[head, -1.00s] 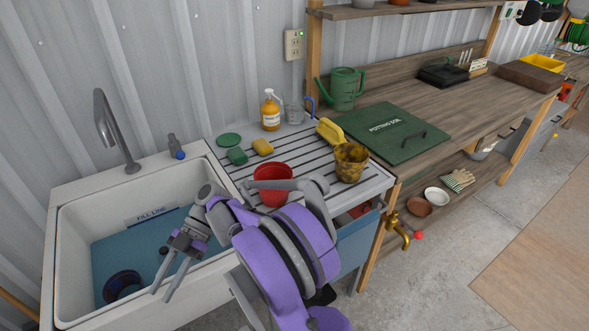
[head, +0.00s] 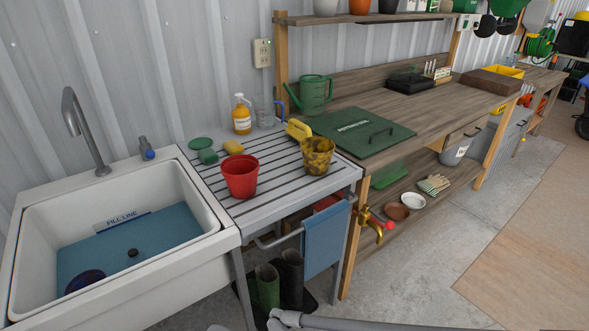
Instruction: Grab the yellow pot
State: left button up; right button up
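The yellow pot (head: 317,157), blotched with dark dirt, stands upright on the right part of the slatted drainboard (head: 262,205) beside the sink. A red pot (head: 240,178) stands to its left and nearer, apart from it. A yellow-handled brush (head: 298,130) lies just behind the yellow pot. Neither gripper shows in the head view. Only grey parts of my own arm show at the bottom edge, well below the drainboard and away from the pot.
The white sink (head: 215,225) with blue water is at left. A yellow sponge (head: 233,147), soap bottle (head: 241,115) and clear jug (head: 266,113) stand behind the pots. A green potting soil lid (head: 360,145) and watering can (head: 315,95) are to the right. A brass tap (head: 370,222) sticks out below.

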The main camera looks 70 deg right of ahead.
aim_at(317, 158)
jog(key=z, duration=1.4)
jog(key=i+l+z, duration=0.1)
jog(key=z, duration=0.3)
jog(key=i+z, duration=0.5)
jog(key=z, duration=0.3)
jog(key=i, duration=0.25)
